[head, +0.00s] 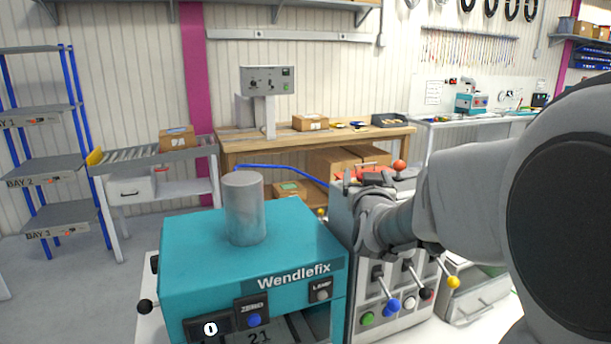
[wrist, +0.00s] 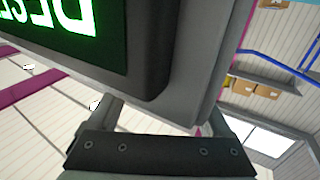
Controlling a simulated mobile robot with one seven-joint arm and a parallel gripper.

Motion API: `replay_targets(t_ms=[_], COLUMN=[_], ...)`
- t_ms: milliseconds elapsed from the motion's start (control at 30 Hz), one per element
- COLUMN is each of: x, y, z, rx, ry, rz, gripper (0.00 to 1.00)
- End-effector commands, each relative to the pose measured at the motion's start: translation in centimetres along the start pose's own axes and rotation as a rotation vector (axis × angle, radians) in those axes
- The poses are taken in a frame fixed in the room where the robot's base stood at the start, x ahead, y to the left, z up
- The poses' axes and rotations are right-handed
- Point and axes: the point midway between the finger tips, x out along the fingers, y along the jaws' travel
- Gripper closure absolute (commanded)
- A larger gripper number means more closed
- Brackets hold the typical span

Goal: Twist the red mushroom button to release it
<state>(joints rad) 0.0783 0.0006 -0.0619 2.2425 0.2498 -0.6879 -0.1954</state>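No red mushroom button can be made out for certain. On top of the light grey control box (head: 345,240) there is a flat orange-red part (head: 352,174), partly covered by my wrist, and a round red knob (head: 400,165) at its right; I cannot tell whether either is the button. My gripper (head: 372,179) is over this box, mostly hidden by my own wrist. In the wrist view its two fingers (wrist: 168,118) stand wide apart, with their tips hidden behind a grey housing. A dark screen (wrist: 65,30) with green lettering is close in front of the camera.
A teal Wendlefix machine (head: 240,265) with a grey cylinder (head: 244,210) on top stands left of the control box. Levers with coloured knobs, such as the yellow one (head: 453,282), stick out from the box front. A wooden bench (head: 240,146) is behind.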

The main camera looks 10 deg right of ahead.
Motion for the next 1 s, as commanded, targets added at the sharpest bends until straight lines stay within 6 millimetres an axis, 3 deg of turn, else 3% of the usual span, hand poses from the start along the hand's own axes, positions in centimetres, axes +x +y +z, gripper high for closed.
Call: replay_targets(t_ms=[267,433,1000], x=[-0.1,-1.2,-10.8], y=[0.0,0.0,0.0], z=[0.0,-0.1,-0.2], rx=[0.001,0.002,0.001], ry=[0.0,0.002,0.002], rz=[0.0,0.0,0.0], gripper=[0.18,0.18,0.18])
